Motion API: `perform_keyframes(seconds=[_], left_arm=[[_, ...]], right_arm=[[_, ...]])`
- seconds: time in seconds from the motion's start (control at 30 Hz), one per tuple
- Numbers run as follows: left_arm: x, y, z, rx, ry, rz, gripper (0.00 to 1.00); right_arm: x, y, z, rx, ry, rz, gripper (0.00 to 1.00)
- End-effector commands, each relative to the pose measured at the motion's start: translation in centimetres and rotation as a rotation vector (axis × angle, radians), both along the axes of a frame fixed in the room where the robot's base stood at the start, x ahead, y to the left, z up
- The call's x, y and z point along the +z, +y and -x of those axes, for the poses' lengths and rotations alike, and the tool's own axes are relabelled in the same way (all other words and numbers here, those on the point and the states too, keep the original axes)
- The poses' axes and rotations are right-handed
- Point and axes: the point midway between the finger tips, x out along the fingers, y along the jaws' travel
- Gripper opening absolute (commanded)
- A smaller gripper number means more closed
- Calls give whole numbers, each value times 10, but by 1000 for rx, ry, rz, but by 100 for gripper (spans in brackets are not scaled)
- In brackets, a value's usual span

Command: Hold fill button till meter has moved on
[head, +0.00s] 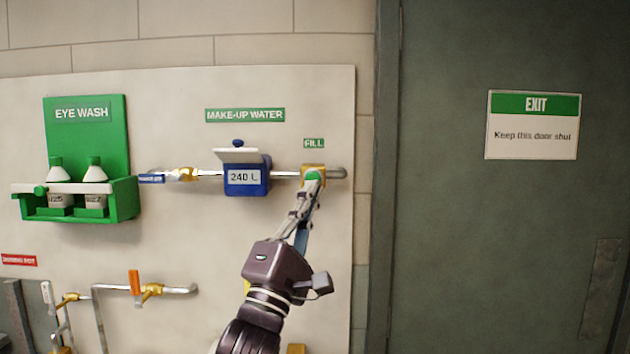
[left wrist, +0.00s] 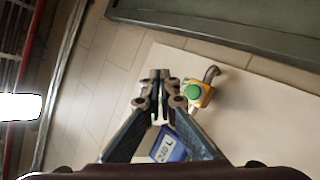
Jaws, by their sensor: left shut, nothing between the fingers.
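The fill button is a green round cap (head: 313,176) on a yellow valve body (head: 313,168), under the green FILL label (head: 313,143). The blue meter (head: 246,178) to its left reads 240 L, with its pale lid raised. My left gripper (head: 308,192) is shut and empty, its tips just below the button in the head view. In the left wrist view the gripper (left wrist: 160,76) is shut beside the green button (left wrist: 192,91), and its fingers partly hide the meter (left wrist: 170,146). I cannot tell whether the tips touch the button. My right gripper is out of view.
A green eye wash shelf (head: 124,200) with two bottles is at the left. Pipes with an orange-handled valve (head: 135,283) run lower down. A dark door (head: 440,230) with an EXIT sign (head: 534,124) stands at the right.

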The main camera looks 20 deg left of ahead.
Motion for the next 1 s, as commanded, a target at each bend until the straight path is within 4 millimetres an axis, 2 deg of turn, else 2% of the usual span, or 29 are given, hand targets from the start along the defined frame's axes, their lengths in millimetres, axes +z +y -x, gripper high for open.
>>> perform_keyframes(seconds=[0.3, 0.47, 1.0], left_arm=[[0, 0, -1, 1, 0, -1, 0], [-1, 2, -9, 2, 1, -1, 0], [0, 21, -75, 1, 2, -1, 0]], right_arm=[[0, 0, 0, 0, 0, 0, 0], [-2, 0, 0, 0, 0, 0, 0], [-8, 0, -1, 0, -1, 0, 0]])
